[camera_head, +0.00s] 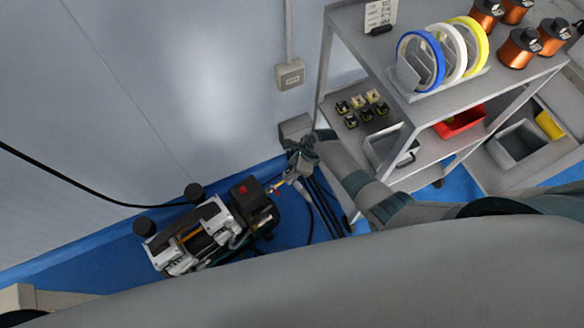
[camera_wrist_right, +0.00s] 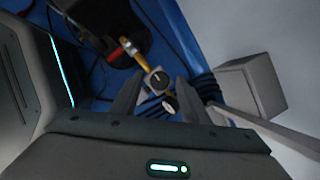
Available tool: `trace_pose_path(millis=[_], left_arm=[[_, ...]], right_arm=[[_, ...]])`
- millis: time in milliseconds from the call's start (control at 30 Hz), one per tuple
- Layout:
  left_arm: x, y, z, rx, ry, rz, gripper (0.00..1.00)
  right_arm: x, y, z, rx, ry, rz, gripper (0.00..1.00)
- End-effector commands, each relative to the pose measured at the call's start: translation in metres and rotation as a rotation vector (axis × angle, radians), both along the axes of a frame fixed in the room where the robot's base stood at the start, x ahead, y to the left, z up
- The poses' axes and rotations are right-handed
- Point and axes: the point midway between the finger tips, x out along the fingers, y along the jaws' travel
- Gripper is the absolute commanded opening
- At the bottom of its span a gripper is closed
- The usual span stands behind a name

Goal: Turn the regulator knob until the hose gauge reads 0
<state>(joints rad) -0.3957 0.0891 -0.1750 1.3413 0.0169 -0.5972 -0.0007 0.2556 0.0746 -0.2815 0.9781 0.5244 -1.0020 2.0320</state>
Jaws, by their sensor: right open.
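The air compressor (camera_head: 205,232) stands on the blue floor by the wall, with a brass outlet fitting (camera_head: 277,187) at its right end. In the right wrist view, a brass pipe (camera_wrist_right: 135,60) leads to a small grey gauge (camera_wrist_right: 158,81) with a dark face; its reading is too small to tell. A dark round part with a pale rim (camera_wrist_right: 169,103), apparently the regulator knob, sits beside it. My right gripper (camera_head: 290,178) is at the fitting, open, its fingers (camera_wrist_right: 160,88) on either side of these parts; contact cannot be told. My left gripper is out of view.
A grey shelf cart (camera_head: 395,95) with tape rolls, copper coils and a red bin (camera_head: 459,121) stands right of my arm. Black hoses (camera_head: 325,205) run along the floor near the gripper. A grey box (camera_head: 296,127) is on the wall behind it.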

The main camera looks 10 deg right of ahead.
Motion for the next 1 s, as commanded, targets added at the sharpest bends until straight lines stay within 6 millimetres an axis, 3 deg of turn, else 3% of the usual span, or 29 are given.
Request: trace_pose_path(millis=[167, 333, 367, 767, 1000], left_arm=[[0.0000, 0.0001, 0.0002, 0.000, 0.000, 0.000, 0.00], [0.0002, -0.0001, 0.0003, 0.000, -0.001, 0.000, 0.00], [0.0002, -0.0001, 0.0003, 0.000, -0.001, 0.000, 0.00], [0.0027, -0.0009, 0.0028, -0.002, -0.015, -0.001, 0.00], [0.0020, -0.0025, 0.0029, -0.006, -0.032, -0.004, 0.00]], right_arm=[[0.0000, 0.0002, 0.0004, 0.000, 0.000, 0.000, 0.41], [-0.0001, 0.0000, 0.0003, 0.000, 0.000, 0.000, 0.03], [-0.0001, 0.0000, 0.0003, 0.000, 0.000, 0.000, 0.01], [0.0002, -0.0002, 0.0010, 0.000, 0.001, 0.039, 0.01], [0.0013, 0.0003, 0.0016, 0.002, 0.002, 0.155, 0.01]])
